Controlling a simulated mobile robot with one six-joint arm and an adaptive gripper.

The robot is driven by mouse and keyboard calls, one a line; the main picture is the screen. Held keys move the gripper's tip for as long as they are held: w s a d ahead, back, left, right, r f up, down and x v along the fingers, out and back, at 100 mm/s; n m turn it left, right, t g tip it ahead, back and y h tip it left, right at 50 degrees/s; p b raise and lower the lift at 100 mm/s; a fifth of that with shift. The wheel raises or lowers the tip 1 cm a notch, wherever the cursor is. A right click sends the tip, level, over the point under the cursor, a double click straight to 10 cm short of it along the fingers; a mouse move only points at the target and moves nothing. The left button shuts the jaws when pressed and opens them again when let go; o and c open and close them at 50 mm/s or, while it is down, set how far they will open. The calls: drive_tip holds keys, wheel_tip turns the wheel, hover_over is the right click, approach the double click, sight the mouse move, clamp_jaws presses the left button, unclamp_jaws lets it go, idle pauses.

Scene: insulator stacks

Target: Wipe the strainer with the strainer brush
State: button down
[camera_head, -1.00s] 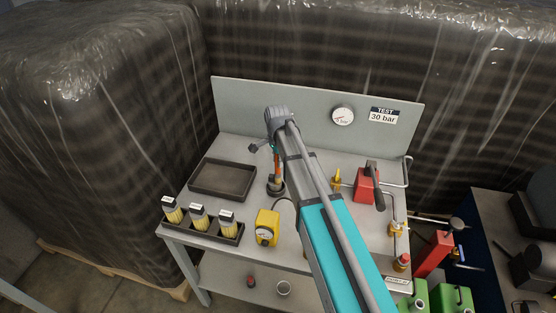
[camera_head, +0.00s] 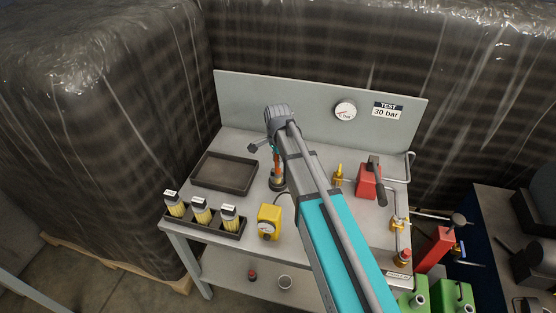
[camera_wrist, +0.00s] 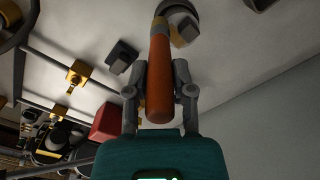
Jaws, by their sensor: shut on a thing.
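My gripper (camera_wrist: 160,72) is shut on an orange-brown handle, which I take to be the strainer brush (camera_wrist: 160,60). In the head view the handle (camera_head: 276,168) stands roughly upright below my wrist. Its lower end meets a dark round piece (camera_head: 277,185) on the bench, also at the top of the wrist view (camera_wrist: 181,7). I cannot tell whether that piece is a holder or the strainer, or whether the brush touches its inside. My arm hides part of the bench behind it. No other thing is clearly the strainer.
An empty dark tray (camera_head: 224,187) lies left on the grey bench. A rack (camera_head: 239,235) with several labelled, yellow-filled containers stands at the front left. A yellow gauge box (camera_head: 269,222) is near the front. A red block with a dark lever (camera_head: 368,181) and brass fittings stand right.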

drive_tip(key=shift+r+p, duration=2.85)
drive_tip(key=shift+r, duration=0.15)
drive_tip(key=shift+r+p, duration=1.5)
drive_tip(key=shift+f, duration=0.25)
wheel_tip(320, 180, down, 7)
drive_tip(key=b, duration=0.7)
drive_tip(key=shift+a+r, duration=0.1)
drive_tip(key=shift+r, duration=0.1)
drive_tip(key=shift+f+b, duration=1.05)
drive_tip(key=shift+w, duration=0.1)
